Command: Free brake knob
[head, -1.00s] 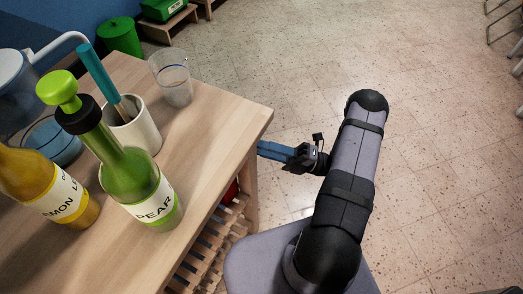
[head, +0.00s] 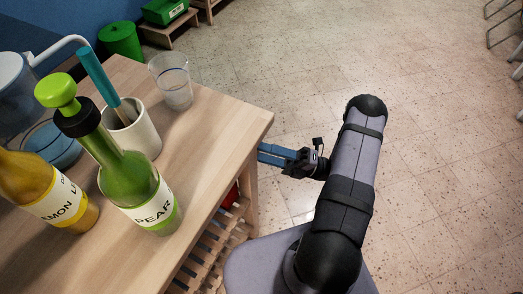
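No part that I can clearly tell as a brake knob shows in the head view. A small red thing (head: 231,196) shows partly under the right edge of the wooden tabletop (head: 225,130), above the slatted lower shelf. I cannot tell what it is. My gripper (head: 272,154) is beside the tabletop's right corner, its blue fingers pointing left. The fingertips reach the table edge and their ends are hidden behind it. Two blue fingers show with a thin dark line between them. I cannot see anything held, or how far apart the tips are.
A green PEAR bottle (head: 145,200), a yellow LEMON bottle (head: 55,200), a white cup (head: 138,138) with a teal-handled tool and a clear glass (head: 175,88) stand on the top. A slatted shelf (head: 208,250) is below. Floor (head: 430,200) to the right is clear.

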